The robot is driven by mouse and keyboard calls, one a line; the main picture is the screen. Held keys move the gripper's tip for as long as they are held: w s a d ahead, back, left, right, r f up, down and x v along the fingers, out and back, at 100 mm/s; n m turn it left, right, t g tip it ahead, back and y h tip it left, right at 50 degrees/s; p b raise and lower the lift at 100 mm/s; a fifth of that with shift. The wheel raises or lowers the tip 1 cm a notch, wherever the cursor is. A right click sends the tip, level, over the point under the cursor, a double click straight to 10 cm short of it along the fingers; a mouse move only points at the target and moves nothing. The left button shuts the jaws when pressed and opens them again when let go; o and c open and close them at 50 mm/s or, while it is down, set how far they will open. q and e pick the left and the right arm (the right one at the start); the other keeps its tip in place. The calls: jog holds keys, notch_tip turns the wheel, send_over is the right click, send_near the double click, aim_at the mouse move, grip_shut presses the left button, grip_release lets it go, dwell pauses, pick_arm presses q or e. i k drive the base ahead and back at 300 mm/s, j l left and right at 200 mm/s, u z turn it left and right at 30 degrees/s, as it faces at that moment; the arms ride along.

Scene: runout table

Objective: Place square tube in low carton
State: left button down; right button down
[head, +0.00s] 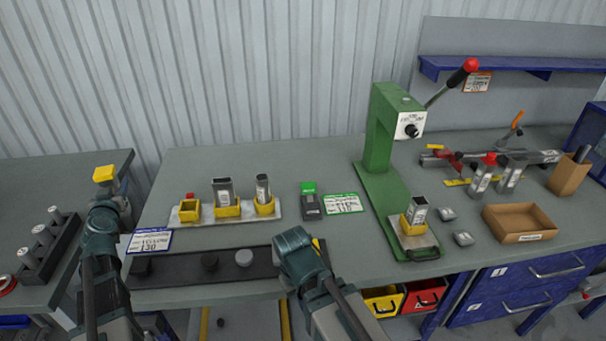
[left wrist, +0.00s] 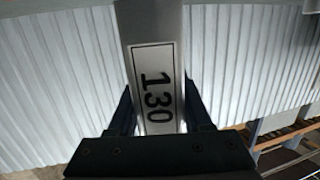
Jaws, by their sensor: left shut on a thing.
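My left gripper (head: 112,203) is over the gap between the side bench and the main table. In the left wrist view it is shut on a grey tube (left wrist: 152,25) with a flat face and a label reading 130. I cannot make this tube out in the head view. The low carton (head: 518,222), a shallow open brown box, stands at the table's right front, far from my left gripper. It looks empty. A square tube (head: 222,188) stands in a yellow holder, and another tube (head: 417,209) stands upright at the green press. My right gripper's fingers are hidden.
The green press (head: 378,145) rises between my left gripper and the carton. A row of yellow holders (head: 188,212), a black strip (head: 185,266), and small metal pieces (head: 463,239) lie on the table. A taller brown box (head: 568,177) stands behind the carton.

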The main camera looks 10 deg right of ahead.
aim_at(516, 225)
jog(key=l+u, duration=0.1)
jog(key=u, duration=0.15)
jog(key=l+u, duration=0.1)
jog(key=u, duration=0.15)
jog(key=k+l+u, duration=0.15)
jog(key=l+u, duration=0.25)
jog(key=k+l+u, duration=0.25)
jog(key=u, duration=0.15)
jog(key=k+l+u, duration=0.25)
jog(key=l+u, duration=0.15)
jog(key=k+l+u, duration=0.2)
jog(key=u, duration=0.2)
jog(key=k+u, duration=0.4)
jog(key=k+l+z, duration=0.1)
jog(key=k+z, duration=0.15)
jog(key=k+l+z, duration=0.25)
jog(key=k, duration=0.15)
jog(key=k+l+z, duration=0.1)
jog(key=z, duration=0.35)
jog(key=k+l+z, duration=0.15)
jog(key=z, duration=0.35)
jog(key=k+l+z, duration=0.15)
jog(key=z, duration=0.3)
jog(key=k+l+z, duration=0.1)
jog(key=l+z, duration=0.6)
jog(key=k+l+z, duration=0.1)
jog(key=l+z, duration=0.2)
